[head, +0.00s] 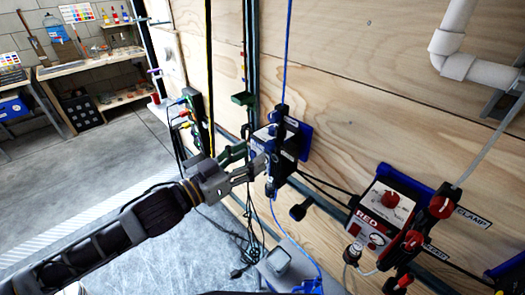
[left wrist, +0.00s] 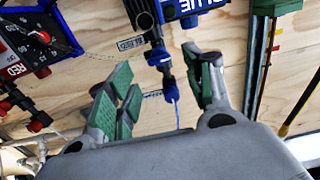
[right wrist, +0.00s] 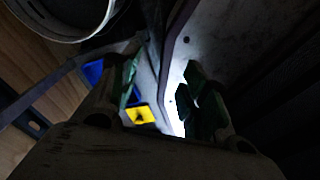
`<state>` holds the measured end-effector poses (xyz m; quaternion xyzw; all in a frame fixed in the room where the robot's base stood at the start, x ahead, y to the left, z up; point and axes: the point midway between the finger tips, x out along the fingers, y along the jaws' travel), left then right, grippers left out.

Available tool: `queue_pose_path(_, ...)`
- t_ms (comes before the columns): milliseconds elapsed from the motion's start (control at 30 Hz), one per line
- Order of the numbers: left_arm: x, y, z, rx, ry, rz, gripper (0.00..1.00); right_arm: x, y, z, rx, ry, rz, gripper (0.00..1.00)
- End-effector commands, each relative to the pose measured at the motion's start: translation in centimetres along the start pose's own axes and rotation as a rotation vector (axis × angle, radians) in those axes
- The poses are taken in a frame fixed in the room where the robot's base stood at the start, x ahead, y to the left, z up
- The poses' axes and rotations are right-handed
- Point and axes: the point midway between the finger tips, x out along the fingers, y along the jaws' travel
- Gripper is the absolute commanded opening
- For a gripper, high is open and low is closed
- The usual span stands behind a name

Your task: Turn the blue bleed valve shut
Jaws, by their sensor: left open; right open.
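The blue filter unit (head: 272,142) is mounted on the plywood wall in the head view. My left gripper (head: 250,170) is open, right beside its lower fittings. In the left wrist view, the unit's blue and black valve fittings (left wrist: 158,57) hang down, with a blue end piece (left wrist: 171,88) and a thin blue hose below. These lie between the spread green-padded fingers of my left gripper (left wrist: 160,72); I see no clear contact. Which fitting is the bleed valve, and its handle angle, I cannot tell. My right gripper (right wrist: 160,82) is open and empty, outside the head view.
A red filter unit (head: 385,205) with red valves is on the wall to the right. Black cables run between the units. White pipe (head: 455,45) is at upper right. A workbench (head: 95,62) stands at far left. Blue and yellow pieces (right wrist: 140,113) show near my right gripper.

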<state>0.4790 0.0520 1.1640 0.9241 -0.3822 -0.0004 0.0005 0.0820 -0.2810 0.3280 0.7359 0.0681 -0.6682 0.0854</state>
Motion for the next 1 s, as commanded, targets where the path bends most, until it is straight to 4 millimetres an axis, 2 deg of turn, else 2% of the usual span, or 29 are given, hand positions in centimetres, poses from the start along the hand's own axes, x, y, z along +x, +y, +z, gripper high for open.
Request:
queue_pose_path(533,3.6,0.0,-0.3,0.001,0.002,0.000,0.52,-1.1,-2.2,-0.4,0.004,0.002,-0.024,0.45)
queue_pose_path(733,4.7,0.0,-0.2,0.001,0.001,0.001,0.52,-1.3,-2.2,-0.1,0.004,-0.001,-0.024,0.45)
queue_pose_path(1000,5.1,0.1,-0.2,0.002,0.000,0.001,0.52,-1.3,-1.7,0.1,0.002,-0.004,-0.018,0.45)
